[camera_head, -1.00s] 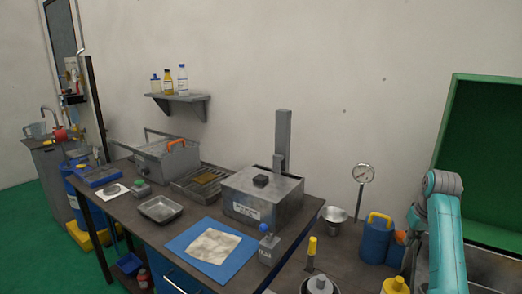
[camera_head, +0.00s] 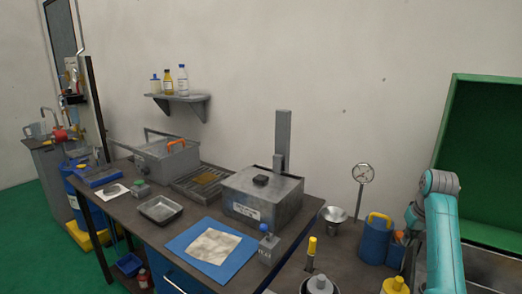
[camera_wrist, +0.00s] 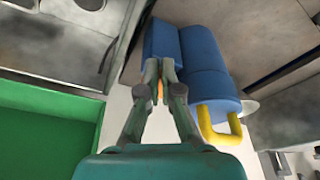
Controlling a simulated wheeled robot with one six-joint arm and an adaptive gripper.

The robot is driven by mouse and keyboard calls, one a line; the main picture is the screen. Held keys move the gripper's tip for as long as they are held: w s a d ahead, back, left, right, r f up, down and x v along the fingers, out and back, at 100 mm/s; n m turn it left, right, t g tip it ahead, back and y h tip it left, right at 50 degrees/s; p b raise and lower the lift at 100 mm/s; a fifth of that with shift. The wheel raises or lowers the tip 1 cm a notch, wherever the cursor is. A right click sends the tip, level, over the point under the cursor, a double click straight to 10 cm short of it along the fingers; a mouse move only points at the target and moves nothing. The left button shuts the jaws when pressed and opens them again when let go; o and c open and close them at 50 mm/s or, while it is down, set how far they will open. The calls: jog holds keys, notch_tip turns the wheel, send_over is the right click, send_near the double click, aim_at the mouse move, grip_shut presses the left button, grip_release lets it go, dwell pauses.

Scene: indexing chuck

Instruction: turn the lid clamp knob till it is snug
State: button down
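A dark knob (camera_head: 261,180) sits on the lid of a grey metal box (camera_head: 284,211); I cannot tell for certain that it is the lid clamp knob. My gripper (camera_wrist: 160,66) is far to the right of it, over a small blue block-shaped thing (camera_wrist: 162,40) beside the large blue container. Its fingertips are close together, with a narrow orange piece (camera_wrist: 160,90) showing between the fingers. Whether they grip it is unclear. In the head view my arm hides most of this spot.
A blue jug (camera_head: 375,243) with a yellow handle stands close beside my gripper. A gauge (camera_head: 363,173), a metal cup (camera_head: 334,215) and a yellow-topped post (camera_head: 312,243) stand between it and the box. A green panel (camera_head: 490,160) rises at right.

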jog(key=shift+s+a, duration=0.15)
jog(key=shift+s, duration=0.2)
dwell(0.3)
jog(key=w+v, duration=0.2)
jog(key=v, duration=0.4)
jog(key=shift+d+f, duration=0.2)
jog(key=shift+f, duration=1.3)
jog(key=shift+d+f, duration=0.15)
jog(key=shift+f, duration=1.3)
jog(key=shift+w, duration=0.15)
jog(key=shift+a, duration=0.15)
